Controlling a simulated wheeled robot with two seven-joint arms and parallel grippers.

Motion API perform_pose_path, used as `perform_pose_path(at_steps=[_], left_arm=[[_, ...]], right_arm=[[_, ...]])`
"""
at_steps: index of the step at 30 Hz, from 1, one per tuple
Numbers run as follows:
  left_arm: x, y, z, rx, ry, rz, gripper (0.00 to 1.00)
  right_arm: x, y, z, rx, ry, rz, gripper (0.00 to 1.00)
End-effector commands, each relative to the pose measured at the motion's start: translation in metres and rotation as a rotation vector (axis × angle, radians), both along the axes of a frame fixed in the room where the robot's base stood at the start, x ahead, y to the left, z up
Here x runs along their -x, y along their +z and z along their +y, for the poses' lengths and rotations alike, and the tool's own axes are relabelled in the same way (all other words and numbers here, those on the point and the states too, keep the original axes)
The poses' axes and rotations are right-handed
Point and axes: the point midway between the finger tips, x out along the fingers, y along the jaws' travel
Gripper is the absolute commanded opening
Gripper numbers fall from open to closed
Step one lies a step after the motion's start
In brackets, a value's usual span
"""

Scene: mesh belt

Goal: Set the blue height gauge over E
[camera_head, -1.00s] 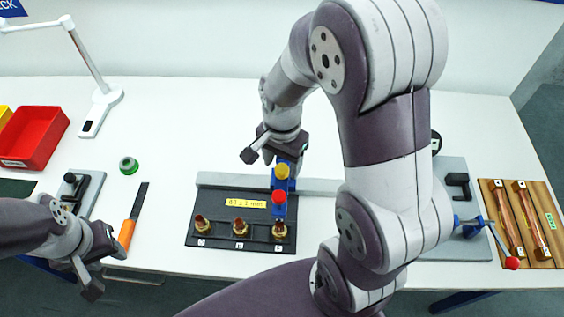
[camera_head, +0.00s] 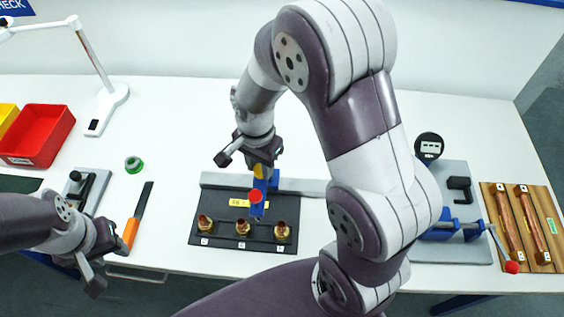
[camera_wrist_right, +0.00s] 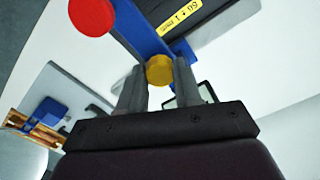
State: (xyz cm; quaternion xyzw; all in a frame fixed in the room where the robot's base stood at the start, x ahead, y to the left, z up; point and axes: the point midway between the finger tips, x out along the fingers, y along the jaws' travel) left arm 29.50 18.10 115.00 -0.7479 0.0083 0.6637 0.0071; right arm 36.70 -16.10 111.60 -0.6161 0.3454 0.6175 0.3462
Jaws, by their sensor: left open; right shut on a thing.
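The blue height gauge (camera_head: 257,209) has a red end and a yellow knob; it also shows in the right wrist view (camera_wrist_right: 141,30). My right gripper (camera_head: 262,168) is shut on the yellow knob (camera_wrist_right: 159,69). The gauge appears held above the black fixture (camera_head: 216,237), its red end (camera_head: 255,196) behind the gap between the middle and right fittings. Three copper-coloured fittings stand there: left (camera_head: 205,222), middle (camera_head: 242,227), right (camera_head: 282,231). Their labels are too small to read, so I cannot tell which is E. My left gripper (camera_head: 108,258) is open and empty near the front edge.
An orange-handled tool (camera_head: 131,232) and a green ring (camera_head: 134,164) lie left of the fixture. A red bin (camera_head: 38,135) and a lamp (camera_head: 112,100) stand farther left. A grey plate with a blue clamp (camera_head: 452,232) and a wooden board (camera_head: 545,255) are right.

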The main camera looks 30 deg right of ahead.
Motion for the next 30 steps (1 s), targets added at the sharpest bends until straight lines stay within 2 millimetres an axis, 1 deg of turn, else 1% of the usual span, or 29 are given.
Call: perform_pose_path(at_steps=[1,3,6,9,17,18,19,20,27,30], left_arm=[[0.0,0.004,0.0,0.0,0.0,0.0,0.43],[0.0,0.006,0.0,0.0,0.0,0.0,0.43],[0.0,0.007,0.0,0.0,0.0,0.0,0.43],[0.0,0.007,0.0,0.0,0.0,0.0,0.43],[0.0,0.007,0.0,0.0,0.0,0.0,0.43],[0.0,0.007,0.0,0.0,0.0,0.0,0.43],[0.0,0.007,0.0,0.0,0.0,0.0,0.43],[0.0,0.007,0.0,0.0,0.0,0.0,0.43],[0.0,0.007,0.0,0.0,0.0,0.0,0.43],[0.0,0.004,0.0,0.0,0.0,0.0,0.43]], right_arm=[[-0.007,0.003,0.011,0.0,0.005,-0.002,0.0],[-0.014,0.002,0.022,0.0,0.003,-0.004,0.0],[-0.021,0.002,0.033,0.0,0.001,-0.004,0.0],[-0.023,0.001,0.037,0.0,0.001,-0.004,0.0],[-0.023,0.001,0.037,0.0,-0.001,-0.004,0.0],[-0.023,0.001,0.037,0.0,-0.001,-0.004,0.47],[-0.023,0.001,0.037,0.0,-0.001,-0.004,0.56],[-0.023,0.001,0.037,0.0,-0.001,-0.004,0.59],[-0.023,0.001,0.036,0.0,-0.001,-0.004,0.59],[-0.024,0.007,0.037,-0.001,-0.001,-0.007,0.59]])
